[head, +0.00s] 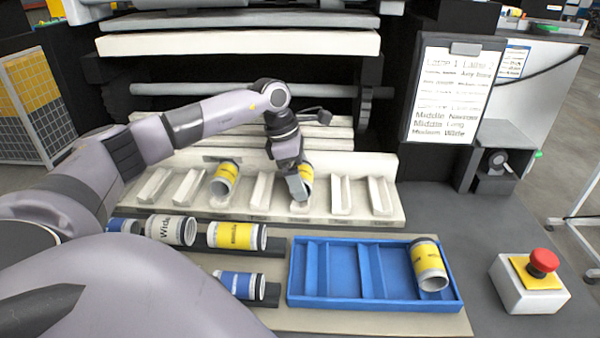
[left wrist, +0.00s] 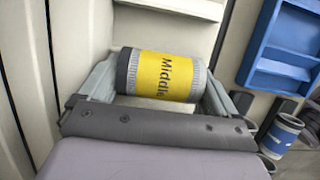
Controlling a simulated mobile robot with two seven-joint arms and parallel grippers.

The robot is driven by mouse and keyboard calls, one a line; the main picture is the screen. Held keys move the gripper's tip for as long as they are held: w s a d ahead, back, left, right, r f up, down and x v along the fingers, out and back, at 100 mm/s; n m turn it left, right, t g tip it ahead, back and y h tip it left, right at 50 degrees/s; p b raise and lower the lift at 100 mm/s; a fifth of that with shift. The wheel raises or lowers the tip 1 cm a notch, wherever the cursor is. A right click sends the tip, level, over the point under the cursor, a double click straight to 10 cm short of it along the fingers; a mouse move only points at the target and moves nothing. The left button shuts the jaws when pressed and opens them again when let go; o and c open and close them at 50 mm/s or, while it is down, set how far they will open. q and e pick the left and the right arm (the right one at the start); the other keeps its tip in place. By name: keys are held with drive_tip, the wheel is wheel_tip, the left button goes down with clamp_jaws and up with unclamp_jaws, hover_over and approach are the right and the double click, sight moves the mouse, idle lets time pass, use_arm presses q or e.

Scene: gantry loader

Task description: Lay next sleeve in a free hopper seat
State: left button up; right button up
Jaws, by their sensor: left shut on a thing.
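My left gripper (head: 301,184) is shut on a yellow-banded sleeve (head: 308,172) with grey ends, at the fifth hopper seat from the left. In the left wrist view the held sleeve (left wrist: 165,77) reads "Middle" and lies across between the two fingers. Whether it rests on the seat or hangs just above it, I cannot tell. The pale hopper (head: 393,217) has a row of narrow seats. Another yellow sleeve (head: 226,178) lies in the third seat. The other seats look empty. My right gripper is not in view.
A blue divided tray (head: 340,300) holds a yellow sleeve (head: 430,265) in its right compartment. Dark racks at left hold a white "Wide" sleeve (head: 170,229), a yellow sleeve (head: 236,236) and blue sleeves (head: 241,285). A red stop button (head: 543,262) and a clipboard (head: 452,95) stand right.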

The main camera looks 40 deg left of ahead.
use_arm(q)
drive_tip(key=o, duration=1)
drive_tip(key=v, duration=0.7)
wheel_tip(320, 180, up, 6)
drive_tip(key=p, duration=0.5)
drive_tip(key=shift+r+p, duration=0.15)
drive_tip(key=shift+p, duration=0.15)
